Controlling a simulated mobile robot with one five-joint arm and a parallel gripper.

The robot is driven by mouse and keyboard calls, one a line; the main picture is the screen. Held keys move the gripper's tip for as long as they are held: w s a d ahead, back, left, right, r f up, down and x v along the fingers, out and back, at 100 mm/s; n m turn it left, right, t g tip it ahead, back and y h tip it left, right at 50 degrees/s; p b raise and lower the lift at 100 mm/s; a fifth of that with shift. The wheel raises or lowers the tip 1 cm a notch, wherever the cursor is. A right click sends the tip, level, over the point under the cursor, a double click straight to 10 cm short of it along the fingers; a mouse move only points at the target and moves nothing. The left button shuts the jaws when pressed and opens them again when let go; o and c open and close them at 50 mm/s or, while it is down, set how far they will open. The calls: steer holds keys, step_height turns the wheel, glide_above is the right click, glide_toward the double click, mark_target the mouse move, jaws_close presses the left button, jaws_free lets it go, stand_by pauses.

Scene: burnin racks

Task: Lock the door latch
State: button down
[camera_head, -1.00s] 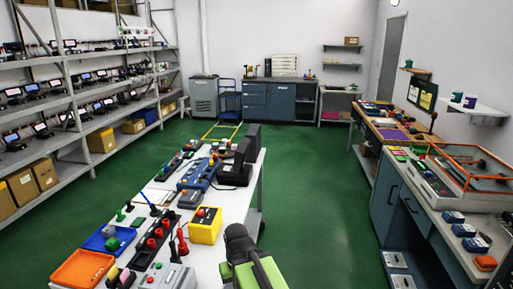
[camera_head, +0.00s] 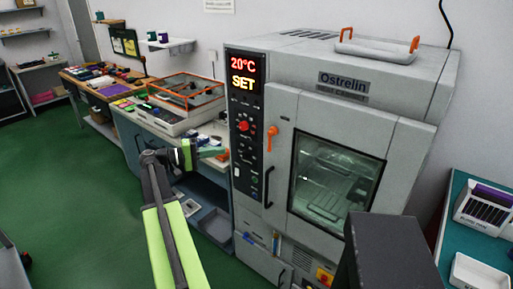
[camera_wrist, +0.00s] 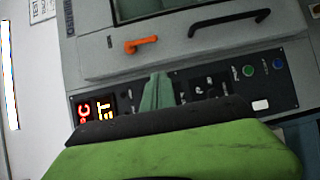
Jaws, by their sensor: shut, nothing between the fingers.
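The grey test chamber (camera_head: 330,70) stands right of centre in the head view, its windowed door (camera_head: 345,130) looking closed. The orange door latch (camera_head: 271,139) is on the door's left edge, pointing down above the black door handle (camera_head: 268,187). In the wrist view, turned sideways, the latch (camera_wrist: 141,45) and handle (camera_wrist: 228,22) lie beyond the fingers. My gripper (camera_head: 222,153) is left of the control panel in the head view. Its green fingers (camera_wrist: 158,92) are shut and empty, overlapping the panel in the wrist view and apart from the latch.
The control panel (camera_head: 246,125) has a lit display (camera_head: 242,74) reading 20°C and SET, and a red knob. A workbench (camera_head: 180,123) with a clear-lidded case (camera_head: 185,92) stands left of the chamber. A teal-topped table (camera_head: 480,235) is at the right. Green floor is open at the left.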

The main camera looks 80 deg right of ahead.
steer(key=shift+s+d+r+m+g, duration=0.15)
steer(key=shift+s+d+r+g, duration=0.15)
steer(key=shift+s, duration=0.25)
steer(key=shift+s+d+r+m+g, duration=0.1)
steer(key=shift+s+d+r+m, duration=0.1)
steer(key=shift+s+r, duration=0.25)
steer(key=s+a+x, duration=0.1)
steer(key=a+x, duration=0.1)
steer(key=x, duration=1)
steer(key=shift+s, duration=0.55)
steer(key=shift+a+f, duration=0.15)
